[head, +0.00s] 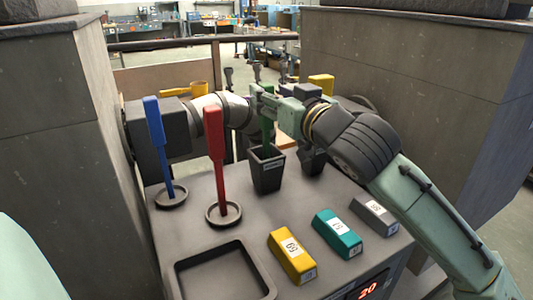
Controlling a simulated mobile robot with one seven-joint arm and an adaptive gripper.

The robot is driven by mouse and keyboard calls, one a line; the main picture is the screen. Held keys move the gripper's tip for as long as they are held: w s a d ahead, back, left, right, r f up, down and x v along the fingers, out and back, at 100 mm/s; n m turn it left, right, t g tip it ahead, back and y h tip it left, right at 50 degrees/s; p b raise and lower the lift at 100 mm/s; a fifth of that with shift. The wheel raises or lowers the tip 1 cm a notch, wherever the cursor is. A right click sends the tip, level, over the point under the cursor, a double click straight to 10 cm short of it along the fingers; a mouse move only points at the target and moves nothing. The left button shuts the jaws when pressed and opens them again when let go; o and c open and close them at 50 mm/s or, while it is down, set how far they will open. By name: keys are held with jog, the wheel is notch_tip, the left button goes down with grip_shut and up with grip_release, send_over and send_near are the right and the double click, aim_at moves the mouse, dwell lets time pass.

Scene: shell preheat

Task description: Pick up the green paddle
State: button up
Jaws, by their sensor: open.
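The green paddle (268,131) stands upright in a black square cup (267,172) on the grey bench. Only a short part of it shows, between the cup and my gripper, which hides its upper part. My gripper (263,103) reaches in from the right at the height of the paddle's upper part, with its jaws open. I cannot tell whether the paddle is between the fingers or just behind them.
A blue paddle (156,135) and a red paddle (215,150) stand in round holders at left. Yellow (291,256), teal (337,234) and grey (374,215) numbered blocks lie in front. A square tray (182,285) is at front left. Tall grey blocks flank the bench.

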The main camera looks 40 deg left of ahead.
jog(key=shift+x, duration=1.5)
jog(key=shift+c, duration=0.3)
grip_shut()
